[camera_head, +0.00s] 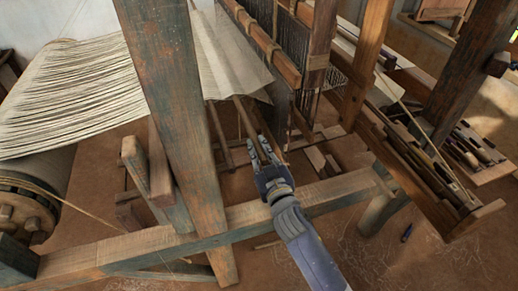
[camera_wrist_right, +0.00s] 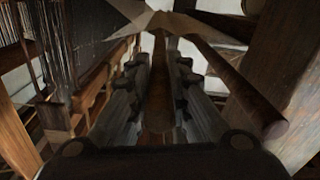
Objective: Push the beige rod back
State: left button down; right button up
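The rod (camera_wrist_right: 160,88), brownish beige in this light, runs lengthwise between the two fingers of my right gripper (camera_wrist_right: 158,75) in the right wrist view. The fingers lie close along both sides of it and appear shut on it. In the head view my right gripper (camera_head: 261,150) is at the near end of the rod (camera_head: 245,118), just above the loom's front beam. The rod's far end goes up under the pale cloth (camera_head: 228,60). My left gripper is not in view.
A second rod (camera_wrist_right: 235,88) runs close on the right in the wrist view. A thick wooden post (camera_head: 177,130) stands left of my arm, and a horizontal beam (camera_head: 322,196) passes beneath it. Hanging heddles (camera_head: 290,45) are beyond. A side bench (camera_head: 425,165) stands at right.

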grip_shut()
jog(key=shift+s+a+f, duration=0.1)
jog(key=shift+a, duration=0.15)
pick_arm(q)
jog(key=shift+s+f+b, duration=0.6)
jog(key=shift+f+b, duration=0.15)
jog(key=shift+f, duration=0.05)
pick_arm(e)
jog(key=a, duration=0.1)
jog(key=s+a, duration=0.1)
jog(key=a, duration=0.1)
jog(key=shift+a, duration=0.2)
jog(key=o, duration=0.9)
grip_release()
jog(key=shift+s, duration=0.1)
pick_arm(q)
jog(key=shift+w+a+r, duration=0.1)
